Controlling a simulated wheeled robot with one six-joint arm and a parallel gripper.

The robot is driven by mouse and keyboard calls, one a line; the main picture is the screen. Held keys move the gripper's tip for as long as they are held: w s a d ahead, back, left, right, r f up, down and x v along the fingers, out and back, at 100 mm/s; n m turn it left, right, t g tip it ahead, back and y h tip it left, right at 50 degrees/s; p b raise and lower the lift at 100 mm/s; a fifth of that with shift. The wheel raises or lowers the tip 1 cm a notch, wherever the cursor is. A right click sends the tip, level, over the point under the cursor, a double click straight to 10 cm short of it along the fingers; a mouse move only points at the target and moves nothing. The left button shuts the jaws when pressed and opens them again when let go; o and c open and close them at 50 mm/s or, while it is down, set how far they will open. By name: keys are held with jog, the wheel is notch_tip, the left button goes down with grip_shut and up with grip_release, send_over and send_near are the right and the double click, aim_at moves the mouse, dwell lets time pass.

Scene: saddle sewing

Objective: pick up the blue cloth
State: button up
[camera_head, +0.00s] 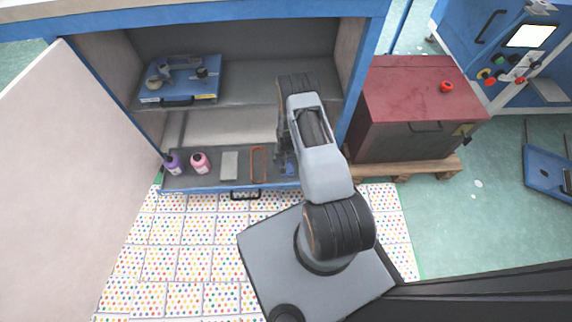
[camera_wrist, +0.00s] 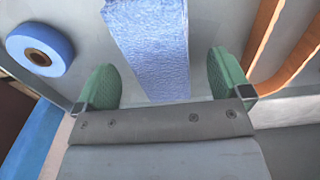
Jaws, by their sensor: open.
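The blue cloth (camera_wrist: 150,45) is a long, textured light-blue strip lying flat on a grey surface in the wrist view. It runs from the top edge down between my gripper's two green fingers. My gripper (camera_wrist: 163,80) is open, with one finger on each side of the cloth and nothing visibly held. I cannot tell how high the fingers are above the cloth. In the head view my arm reaches into the cabinet's drawer and hides most of my gripper. A small blue patch (camera_head: 287,168) shows there beside my arm; I cannot tell if it is the cloth.
A blue tape roll (camera_wrist: 40,50) lies left of the cloth, and a brown strap (camera_wrist: 270,40) lies right. The open cabinet door (camera_head: 70,190) stands left.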

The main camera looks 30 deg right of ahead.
jog(key=shift+f, duration=0.95)
jog(key=shift+c, duration=0.4)
jog(key=shift+r, duration=0.1)
jog(key=c, duration=0.9)
